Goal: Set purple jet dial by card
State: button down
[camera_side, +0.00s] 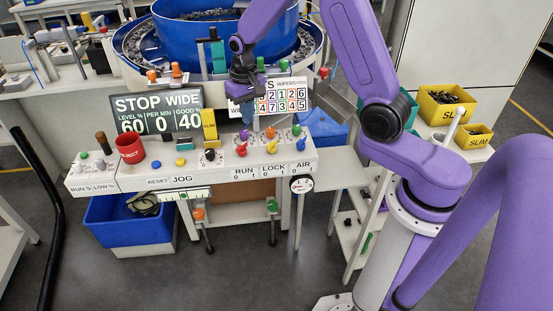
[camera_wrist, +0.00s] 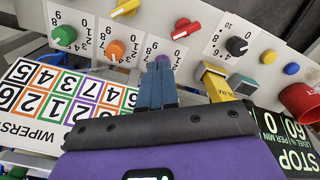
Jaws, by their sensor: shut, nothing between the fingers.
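The purple jet dial (camera_wrist: 163,62) sits on the sloped panel in the wrist view, partly hidden behind my fingertips, so its pointer cannot be read. In the side view the purple dial (camera_side: 245,134) is the left one of three jet dials, just below my gripper. My gripper (camera_side: 246,116) points down at it, fingers shut and empty. In the wrist view my blue fingers (camera_wrist: 158,76) reach to the dial's edge; I cannot tell whether they touch it. The card (camera_side: 287,84), with colour-framed digits, stands behind, partly hidden by my gripper. It appears upside down in the wrist view (camera_wrist: 62,98).
An orange dial (camera_wrist: 116,49) and a green dial (camera_wrist: 64,36) sit beside the purple one. Red (camera_side: 241,151), yellow (camera_side: 271,146) and blue switches line the panel's front. The blue bowl (camera_side: 200,40) is behind.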

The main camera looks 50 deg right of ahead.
send_over(251, 145)
jog(key=shift+w+d+f, duration=0.1)
jog(key=shift+w+f, duration=0.05)
jog(key=shift+f, duration=2.95)
jog(key=shift+w, duration=0.35)
jog(key=shift+s+r, duration=0.1)
jog(key=shift+s, duration=0.35)
notch_tip(251, 145, up, 6)
jog(key=shift+s+f, duration=0.1)
jog(key=shift+a, duration=0.2)
